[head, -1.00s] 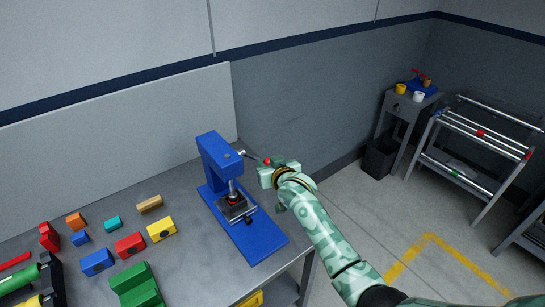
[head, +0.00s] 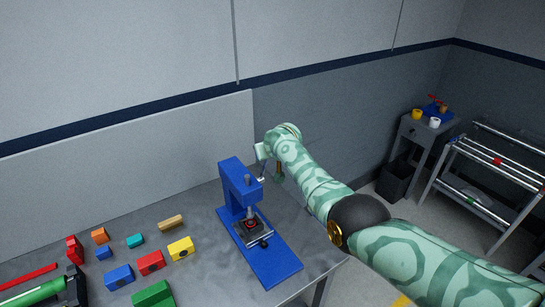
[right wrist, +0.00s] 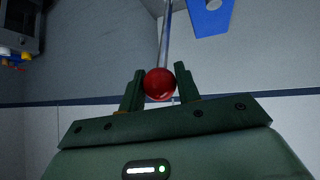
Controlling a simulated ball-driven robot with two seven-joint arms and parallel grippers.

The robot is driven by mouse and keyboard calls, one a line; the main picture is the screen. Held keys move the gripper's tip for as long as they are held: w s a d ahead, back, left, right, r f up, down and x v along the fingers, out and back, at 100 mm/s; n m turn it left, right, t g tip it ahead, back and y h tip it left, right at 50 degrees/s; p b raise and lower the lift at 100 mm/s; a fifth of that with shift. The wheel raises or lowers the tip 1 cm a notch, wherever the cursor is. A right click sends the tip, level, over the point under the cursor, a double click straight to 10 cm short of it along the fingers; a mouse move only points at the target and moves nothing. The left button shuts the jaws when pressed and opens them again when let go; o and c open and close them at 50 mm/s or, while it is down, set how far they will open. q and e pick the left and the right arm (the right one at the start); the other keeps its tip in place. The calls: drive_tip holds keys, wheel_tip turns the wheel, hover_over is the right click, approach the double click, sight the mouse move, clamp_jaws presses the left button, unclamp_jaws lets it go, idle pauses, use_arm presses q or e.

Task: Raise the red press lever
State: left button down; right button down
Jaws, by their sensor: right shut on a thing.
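The blue press (head: 240,188) stands on the grey table, with a dark plate and a red spot under its ram. Its lever is a thin metal rod (right wrist: 165,40) with a red ball knob (right wrist: 159,84) on the end. In the right wrist view, the two green fingers of my right gripper (right wrist: 159,92) are shut on the knob from both sides. The knob is hidden there.
Colored blocks lie left of the press, among them a yellow block (head: 181,248), a red block (head: 150,262) and a green block (head: 153,294). A wall panel (head: 130,165) stands behind the table. A side stand (head: 424,132) and a rack (head: 495,175) are at the right.

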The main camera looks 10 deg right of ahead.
drive_tip(key=shift+w+a+r, duration=0.2)
drive_tip(key=shift+w+r, duration=0.1)
drive_tip(key=shift+w, duration=0.2)
drive_tip(key=c, duration=1.4)
unclamp_jaws()
drive_tip(key=o, duration=0.4)
drive_tip(key=shift+f, duration=0.1)
drive_tip(key=shift+c, duration=0.2)
